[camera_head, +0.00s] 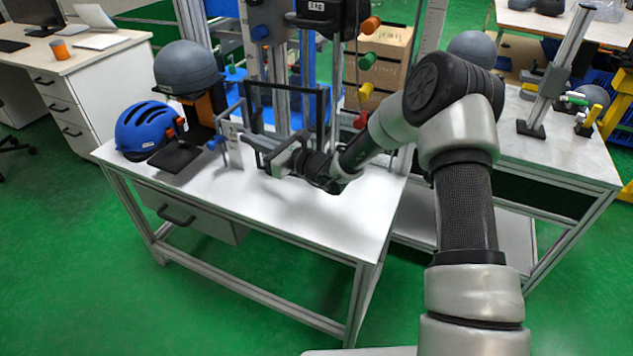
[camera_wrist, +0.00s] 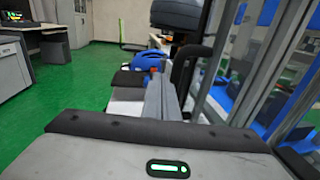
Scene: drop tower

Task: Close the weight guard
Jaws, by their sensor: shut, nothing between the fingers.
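The weight guard appears to be the dark-framed clear panel (camera_head: 326,105) at the front of the drop tower, above the white bench. It looks swung outward, but its exact angle is hard to tell. My gripper (camera_head: 262,158) is shut and empty, low in front of the tower by the guard's lower left part. I cannot tell whether they touch. In the wrist view, the shut fingers (camera_wrist: 160,98) point away from me, and a dark upright bar (camera_wrist: 182,68) stands just to their right. Clear panels and metal posts fill the right side there.
A blue helmet (camera_head: 143,130) and a grey dome on a black stand (camera_head: 188,70) stand at the bench's left. A small bracket with a blue knob (camera_head: 216,143) is left of my gripper. The white bench top's front (camera_head: 310,212) is clear.

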